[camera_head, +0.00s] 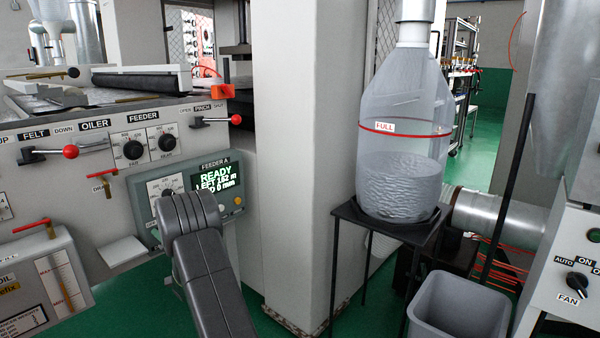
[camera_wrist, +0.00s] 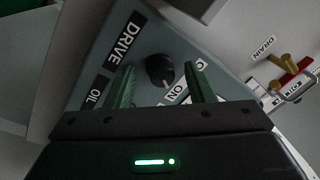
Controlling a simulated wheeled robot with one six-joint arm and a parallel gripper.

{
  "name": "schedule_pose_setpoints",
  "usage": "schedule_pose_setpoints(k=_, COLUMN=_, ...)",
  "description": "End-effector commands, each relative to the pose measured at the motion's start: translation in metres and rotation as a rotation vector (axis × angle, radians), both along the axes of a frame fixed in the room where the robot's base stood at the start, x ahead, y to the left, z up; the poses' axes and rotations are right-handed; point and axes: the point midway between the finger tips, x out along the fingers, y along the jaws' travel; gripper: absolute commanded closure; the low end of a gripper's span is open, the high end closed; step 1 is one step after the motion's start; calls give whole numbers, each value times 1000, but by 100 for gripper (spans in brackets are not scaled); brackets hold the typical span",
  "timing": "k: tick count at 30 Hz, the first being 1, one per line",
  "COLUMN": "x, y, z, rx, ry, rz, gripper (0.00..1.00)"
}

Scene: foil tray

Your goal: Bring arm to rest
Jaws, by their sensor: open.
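My arm (camera_head: 205,255) rises from the bottom of the head view and bends in front of the grey FEEDER A panel (camera_head: 218,183), covering part of it. My gripper does not show in the head view. In the wrist view my gripper (camera_wrist: 161,66) is open, its two green fingers apart with nothing held between them. A black rotary knob (camera_wrist: 160,70) on a grey panel marked DRIVE, OIL and ON shows between the fingertips. Whether the fingers touch the panel or knob I cannot tell.
A red-handled DRAIN valve (camera_wrist: 297,75) sits right in the wrist view. A clear FULL bag (camera_head: 402,150) stands on a black stand (camera_head: 385,228), with a grey bin (camera_head: 458,308) and FAN box (camera_head: 570,270) right. Red-knobbed levers (camera_head: 70,152) project at left. A pale column (camera_head: 298,150) stands mid-view.

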Motion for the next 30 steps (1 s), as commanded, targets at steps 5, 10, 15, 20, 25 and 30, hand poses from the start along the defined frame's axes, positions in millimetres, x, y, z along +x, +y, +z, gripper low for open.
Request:
schedule_pose_setpoints(k=5, x=1, y=-2, z=3, rx=-108, ry=-125, rz=-2, gripper=51)
schedule_pose_setpoints(k=10, x=0, y=-2, z=3, rx=-211, ry=-245, rz=-1, gripper=51)
schedule_pose_setpoints(k=15, x=1, y=-2, z=4, rx=-313, ry=-364, rz=-2, gripper=51)
schedule_pose_setpoints(k=20, x=0, y=-2, z=5, rx=-405, ry=-474, rz=-1, gripper=51)
schedule_pose_setpoints(k=25, x=0, y=-2, z=5, rx=-503, ry=-588, rz=-1, gripper=51)
schedule_pose_setpoints(k=30, x=0, y=-2, z=6, rx=-600, ry=-701, rz=-1, gripper=51)
